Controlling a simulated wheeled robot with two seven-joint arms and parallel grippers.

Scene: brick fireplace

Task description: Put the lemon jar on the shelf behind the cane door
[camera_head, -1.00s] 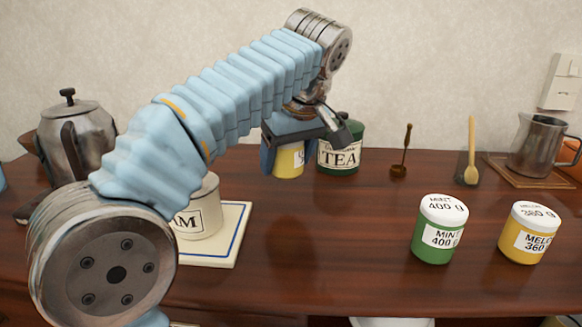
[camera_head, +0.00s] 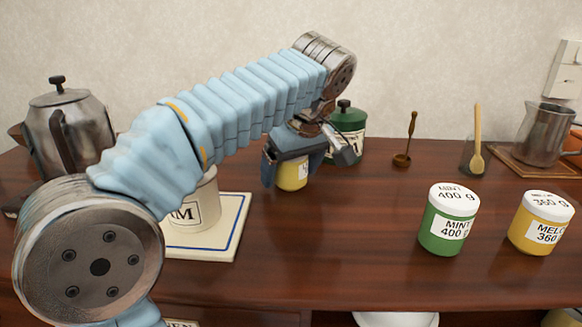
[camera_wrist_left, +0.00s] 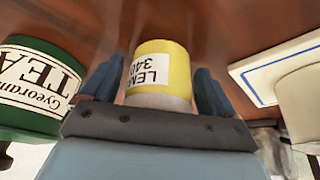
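The lemon jar (camera_head: 293,177) is yellow with a white label, mostly covered by my left gripper (camera_head: 290,165) in the head view. In the left wrist view the jar (camera_wrist_left: 172,66) stands between my two blue fingers, one along each side, and its label reads "LEM" and "340". My left gripper is shut on the jar. I cannot tell whether the jar's base is clear of the wooden top (camera_head: 340,235). The cane door and its shelf are not visible. My right gripper is out of view.
The green tea tin (camera_head: 347,122) is close behind the lemon jar. A cream canister (camera_head: 196,212) stands on a blue-edged board (camera_head: 232,222) at left. Mint (camera_head: 446,222) and melon (camera_head: 541,222) jars stand at right. The front middle of the top is clear.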

